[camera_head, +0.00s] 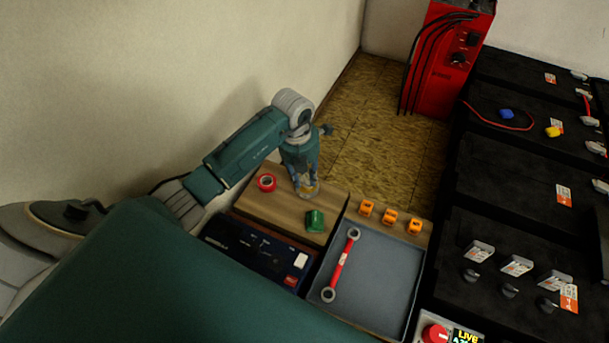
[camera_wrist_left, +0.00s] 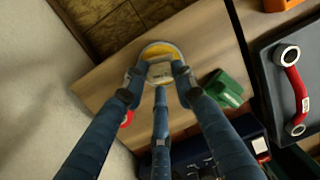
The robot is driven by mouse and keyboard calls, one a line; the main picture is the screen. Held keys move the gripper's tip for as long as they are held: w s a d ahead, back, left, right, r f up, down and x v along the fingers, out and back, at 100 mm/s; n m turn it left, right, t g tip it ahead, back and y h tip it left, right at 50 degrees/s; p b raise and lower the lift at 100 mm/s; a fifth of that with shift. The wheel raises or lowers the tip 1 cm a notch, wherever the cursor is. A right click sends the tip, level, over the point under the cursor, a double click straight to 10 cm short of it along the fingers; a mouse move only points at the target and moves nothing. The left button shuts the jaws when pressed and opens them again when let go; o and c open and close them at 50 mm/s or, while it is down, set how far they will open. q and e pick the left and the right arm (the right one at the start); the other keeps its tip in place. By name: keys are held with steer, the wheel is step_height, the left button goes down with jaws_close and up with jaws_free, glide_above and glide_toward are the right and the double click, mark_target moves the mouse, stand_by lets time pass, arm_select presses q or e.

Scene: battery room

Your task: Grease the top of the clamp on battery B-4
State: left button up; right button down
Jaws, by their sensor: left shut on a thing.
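My left gripper (camera_head: 306,187) reaches down over the wooden board at the back left and is shut on a small round pot with yellow contents (camera_wrist_left: 160,50), probably grease. In the head view the pot (camera_head: 308,192) is partly hidden by the fingers; whether it still touches the board is unclear. The black batteries (camera_head: 510,178) stand in a row at the right, with grey clamps or terminals (camera_head: 478,249) and white-orange labels (camera_head: 568,297). I cannot read which one is B-4. My right gripper is not in view.
A red tape roll (camera_head: 267,182) and a green block (camera_head: 315,220) lie on the wooden board (camera_head: 270,205). A grey tray (camera_head: 385,270) holds a red-handled wrench (camera_head: 342,264). Several orange pieces (camera_head: 389,216) stand behind it. A red cabinet (camera_head: 449,60) with black cables stands at the back.

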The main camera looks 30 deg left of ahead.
mark_target(305, 177)
arm_select(q)
steer(key=shift+r+p, duration=2.3)
steer(key=shift+r, duration=0.95)
steer(key=shift+f, duration=0.1)
